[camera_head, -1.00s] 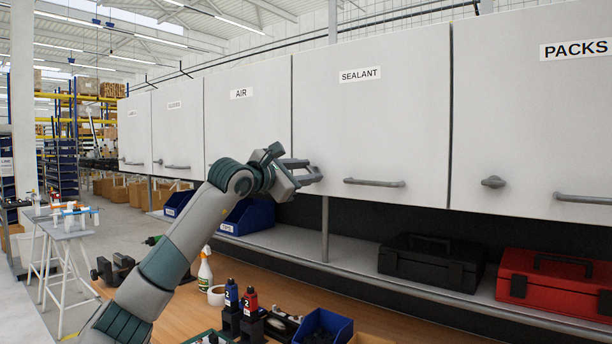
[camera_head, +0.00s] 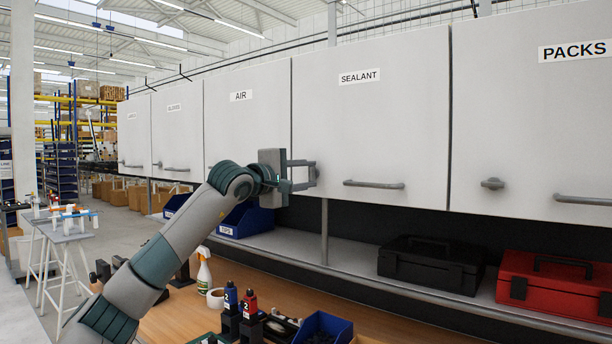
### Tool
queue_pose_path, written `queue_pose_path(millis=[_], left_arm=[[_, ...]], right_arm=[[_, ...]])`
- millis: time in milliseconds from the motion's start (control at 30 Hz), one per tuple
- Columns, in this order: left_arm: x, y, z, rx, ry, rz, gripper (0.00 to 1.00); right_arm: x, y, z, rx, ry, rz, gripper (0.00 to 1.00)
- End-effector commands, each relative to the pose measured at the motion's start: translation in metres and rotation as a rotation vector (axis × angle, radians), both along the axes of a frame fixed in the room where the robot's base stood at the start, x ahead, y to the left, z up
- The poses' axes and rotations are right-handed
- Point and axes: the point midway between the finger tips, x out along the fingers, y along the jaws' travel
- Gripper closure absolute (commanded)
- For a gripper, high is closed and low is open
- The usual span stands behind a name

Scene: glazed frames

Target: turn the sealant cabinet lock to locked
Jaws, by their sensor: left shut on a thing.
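The SEALANT cabinet door (camera_head: 375,125) is white and closed, with a label at its top and a grey bar handle (camera_head: 373,184) low down. My left gripper (camera_head: 312,174) is at the door's lower left corner, where the PACKS door has its lock knob. Its fingers are one above the other and shut on the lock, which they hide. The lock's own angle cannot be made out. My right gripper is not in view.
The PACKS door (camera_head: 540,120) with its lock knob (camera_head: 493,184) is on the right, the AIR door (camera_head: 245,120) on the left. A black toolbox (camera_head: 430,268), a red toolbox (camera_head: 560,288) and blue bins (camera_head: 245,220) stand below the cabinets. The workbench holds several small items.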

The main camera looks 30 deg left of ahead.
Motion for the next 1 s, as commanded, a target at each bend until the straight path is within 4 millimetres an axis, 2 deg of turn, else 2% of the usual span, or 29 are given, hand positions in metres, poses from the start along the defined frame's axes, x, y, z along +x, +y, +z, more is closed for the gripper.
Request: queue_pose_path(millis=[200, 600, 633, 700, 1000], left_arm=[[0.0004, -0.0005, -0.0018, 0.055, -0.001, 0.000, 0.90], [0.0005, -0.0006, -0.0023, 0.064, -0.001, -0.001, 0.90], [0.0005, -0.0006, -0.0024, 0.064, -0.001, -0.001, 0.63], [0.0005, -0.0006, -0.0023, 0.063, -0.001, -0.001, 0.48], [0.0000, -0.0002, -0.0011, 0.062, -0.004, 0.000, 0.48]], right_arm=[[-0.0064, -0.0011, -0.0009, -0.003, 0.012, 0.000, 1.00], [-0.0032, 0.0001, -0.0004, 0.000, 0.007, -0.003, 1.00], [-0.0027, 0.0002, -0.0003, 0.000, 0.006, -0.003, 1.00], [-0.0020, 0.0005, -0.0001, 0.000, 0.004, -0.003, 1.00], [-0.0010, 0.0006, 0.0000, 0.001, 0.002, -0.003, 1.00]])
